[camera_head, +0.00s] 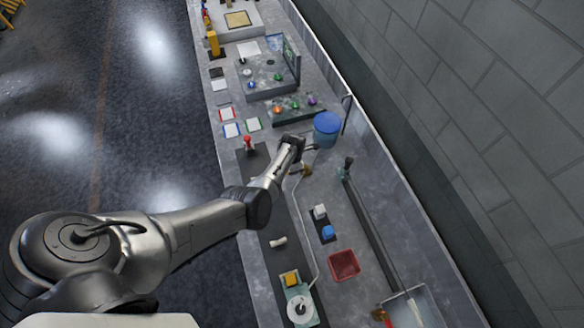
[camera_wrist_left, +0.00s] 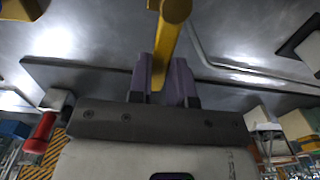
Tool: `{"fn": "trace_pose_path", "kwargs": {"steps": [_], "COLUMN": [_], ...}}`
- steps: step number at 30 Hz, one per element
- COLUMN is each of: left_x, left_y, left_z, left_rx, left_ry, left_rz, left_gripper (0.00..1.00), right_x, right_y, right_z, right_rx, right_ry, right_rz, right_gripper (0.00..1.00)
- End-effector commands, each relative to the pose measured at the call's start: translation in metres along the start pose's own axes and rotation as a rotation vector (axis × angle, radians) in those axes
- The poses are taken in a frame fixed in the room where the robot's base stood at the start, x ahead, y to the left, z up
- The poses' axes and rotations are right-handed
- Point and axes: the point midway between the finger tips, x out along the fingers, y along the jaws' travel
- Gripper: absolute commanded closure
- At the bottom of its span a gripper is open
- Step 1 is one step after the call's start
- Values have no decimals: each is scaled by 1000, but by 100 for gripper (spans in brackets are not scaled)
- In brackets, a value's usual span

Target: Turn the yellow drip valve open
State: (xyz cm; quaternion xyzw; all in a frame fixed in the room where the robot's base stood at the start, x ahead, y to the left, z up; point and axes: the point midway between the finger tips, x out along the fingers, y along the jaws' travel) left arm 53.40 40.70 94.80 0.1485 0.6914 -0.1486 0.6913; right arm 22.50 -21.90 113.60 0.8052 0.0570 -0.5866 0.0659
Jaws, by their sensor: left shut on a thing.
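A yellow lever (camera_wrist_left: 172,18), which looks like the drip valve's handle, runs down between the purple fingers of my left gripper (camera_wrist_left: 162,82) in the wrist view. The fingers are shut on it, one on each side. In the head view my left gripper (camera_head: 298,146) is over the bench, just left of the blue container (camera_head: 327,123). The arm and gripper largely hide the valve there, and how far it is turned cannot be told. My right gripper is not in view.
A thin pale tube (camera_head: 296,197) runs along the bench below the gripper. A red-topped item (camera_head: 248,143) stands to its left. The wall borders the bench's right side.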

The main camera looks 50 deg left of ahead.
Motion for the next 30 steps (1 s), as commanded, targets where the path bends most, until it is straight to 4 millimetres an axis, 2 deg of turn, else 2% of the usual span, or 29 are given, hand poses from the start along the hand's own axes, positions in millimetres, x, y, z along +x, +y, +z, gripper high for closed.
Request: {"fn": "trace_pose_path", "kwargs": {"steps": [5,6,14,23,26,30], "left_x": [0,0,0,-3,-11,-33], "left_y": [0,0,0,0,0,0], "left_z": [0,0,0,0,0,0], "left_rx": [0,0,1,1,2,0], "left_ry": [-1,-1,0,0,-1,-2], "left_rz": [0,0,0,1,1,2], "left_gripper": [100,80,55,55,55,55], "right_x": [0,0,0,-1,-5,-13], "right_y": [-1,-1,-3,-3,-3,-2], "right_z": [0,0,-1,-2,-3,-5], "right_rx": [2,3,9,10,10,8], "right_ry": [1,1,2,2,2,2], "right_rz": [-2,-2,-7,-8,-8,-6], "right_gripper": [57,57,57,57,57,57]}}
